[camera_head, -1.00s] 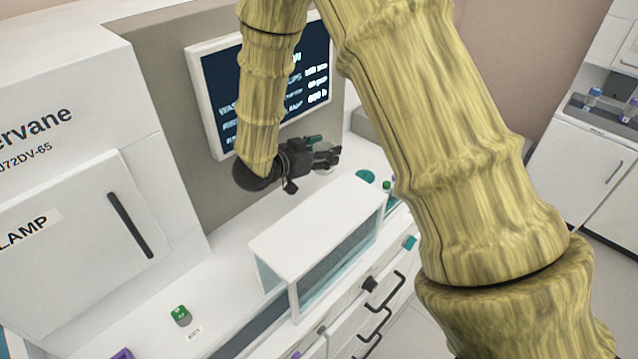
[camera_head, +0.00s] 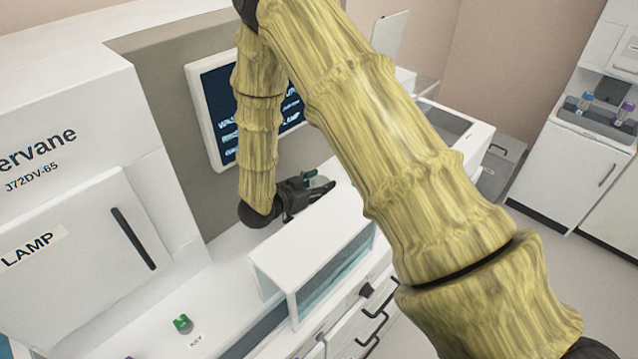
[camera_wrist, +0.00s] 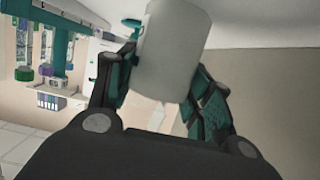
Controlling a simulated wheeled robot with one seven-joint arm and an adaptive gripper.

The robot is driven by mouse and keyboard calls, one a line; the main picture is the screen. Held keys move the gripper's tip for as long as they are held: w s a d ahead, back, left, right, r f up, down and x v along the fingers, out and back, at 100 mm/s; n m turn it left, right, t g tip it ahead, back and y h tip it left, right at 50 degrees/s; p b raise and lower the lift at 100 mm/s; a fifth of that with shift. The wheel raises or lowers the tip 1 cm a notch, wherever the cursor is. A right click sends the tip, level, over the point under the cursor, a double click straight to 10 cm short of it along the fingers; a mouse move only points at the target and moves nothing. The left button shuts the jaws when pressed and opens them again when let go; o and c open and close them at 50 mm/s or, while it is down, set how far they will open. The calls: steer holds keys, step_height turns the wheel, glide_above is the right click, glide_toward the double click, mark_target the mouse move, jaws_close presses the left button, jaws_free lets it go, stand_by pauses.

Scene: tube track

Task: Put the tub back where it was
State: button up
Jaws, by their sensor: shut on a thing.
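My gripper (camera_head: 312,193) is beside the back edge of the white-topped box on the counter, in front of the wall screen. In the wrist view my gripper (camera_wrist: 162,80) is shut on the tub (camera_wrist: 172,50), a pale grey-white cylinder that stands tilted between the two fingers. A small teal part shows at the tub's upper left. In the head view the tub (camera_head: 321,183) is a small pale patch at the fingertips, mostly hidden by the fingers.
The white-topped box with clear sides (camera_head: 312,240) stands close in front of my gripper. A screen (camera_head: 225,110) hangs behind it. A green key-like piece (camera_head: 182,323) sits on the counter at lower left. Drawers with black handles (camera_head: 372,325) are below. A tube rack shows in the wrist view (camera_wrist: 45,55).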

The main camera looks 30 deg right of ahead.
steer(key=shift+f, duration=0.25)
steer(key=o, duration=1)
steer(key=shift+r, duration=0.2)
steer(key=shift+a, duration=0.3)
steer(key=b+v, duration=0.3)
steer(key=v, duration=0.8)
steer(key=shift+s+a+r+b, duration=0.1)
steer(key=shift+a+b, duration=0.05)
steer(key=shift+b, duration=0.15)
